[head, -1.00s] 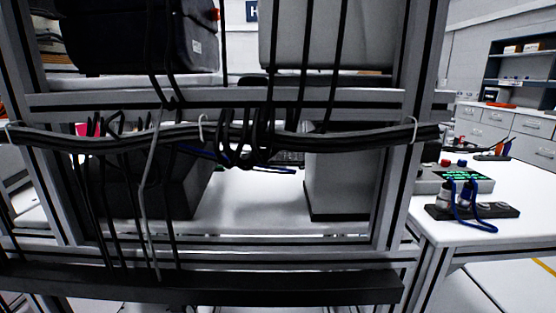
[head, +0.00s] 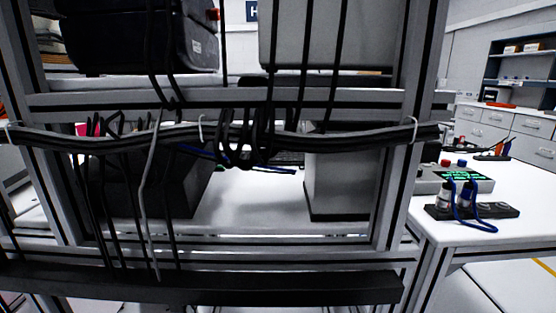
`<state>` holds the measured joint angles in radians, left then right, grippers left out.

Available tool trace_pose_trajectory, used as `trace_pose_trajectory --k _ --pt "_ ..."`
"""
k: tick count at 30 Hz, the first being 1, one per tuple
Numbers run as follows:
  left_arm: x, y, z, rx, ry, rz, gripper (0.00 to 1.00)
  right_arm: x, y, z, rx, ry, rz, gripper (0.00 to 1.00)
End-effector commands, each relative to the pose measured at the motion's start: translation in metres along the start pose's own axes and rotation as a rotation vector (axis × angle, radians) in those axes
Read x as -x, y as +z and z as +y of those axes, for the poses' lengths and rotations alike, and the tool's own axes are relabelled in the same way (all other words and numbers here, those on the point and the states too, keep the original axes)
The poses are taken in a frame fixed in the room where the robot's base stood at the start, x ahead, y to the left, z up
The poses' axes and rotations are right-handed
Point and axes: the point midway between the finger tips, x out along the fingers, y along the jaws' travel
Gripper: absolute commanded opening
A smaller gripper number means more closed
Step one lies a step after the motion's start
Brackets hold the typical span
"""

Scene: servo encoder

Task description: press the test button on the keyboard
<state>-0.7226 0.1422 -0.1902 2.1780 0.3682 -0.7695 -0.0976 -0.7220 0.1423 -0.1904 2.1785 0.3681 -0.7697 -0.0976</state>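No keyboard or test button can be made out for certain. A small dark shape behind the cable bundle, at the back of the white worktop (head: 262,205), is mostly hidden and too unclear to name. Neither of my grippers shows in the head view.
A metal frame (head: 100,248) with a hanging cable bundle (head: 345,144) stands close in front. Dark and grey boxes (head: 340,185) sit behind it. At right, a white table (head: 470,238) bears a device with a green display (head: 462,175) and a black block with blue cables (head: 500,211).

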Motion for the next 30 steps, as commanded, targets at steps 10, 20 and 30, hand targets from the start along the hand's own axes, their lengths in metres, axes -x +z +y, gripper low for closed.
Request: trace_pose_trajectory --k 10,20,30 --pt "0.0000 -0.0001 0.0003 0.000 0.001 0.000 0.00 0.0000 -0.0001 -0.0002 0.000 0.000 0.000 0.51" --pt "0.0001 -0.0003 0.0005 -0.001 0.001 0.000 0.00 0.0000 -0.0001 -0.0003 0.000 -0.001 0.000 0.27" --pt "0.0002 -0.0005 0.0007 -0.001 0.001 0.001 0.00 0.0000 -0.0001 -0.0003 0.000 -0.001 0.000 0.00"
